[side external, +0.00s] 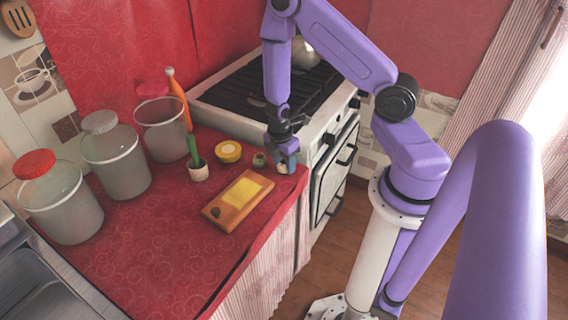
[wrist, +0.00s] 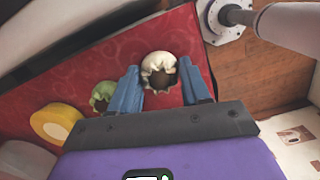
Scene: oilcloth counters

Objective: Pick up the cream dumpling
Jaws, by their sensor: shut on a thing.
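The cream dumpling (wrist: 158,63) is between the two blue fingers of my gripper (wrist: 160,78) in the wrist view, with a dark spot on its near side. My gripper is shut on it. In the side external view my gripper (side external: 284,155) is low over the right end of the red counter, and a small pale part of the dumpling (side external: 282,169) shows under the fingers. I cannot tell whether the dumpling touches the counter. A green dumpling (side external: 259,160) lies just left of my gripper; it also shows in the wrist view (wrist: 102,92).
A yellow round container (side external: 228,151) and a wooden board (side external: 237,201) with a yellow sheet are close by on the counter. A white cup (side external: 198,171) holds a green-handled item. Several jars (side external: 115,155) stand at left. The stove (side external: 230,108) is behind; the counter's front edge is near.

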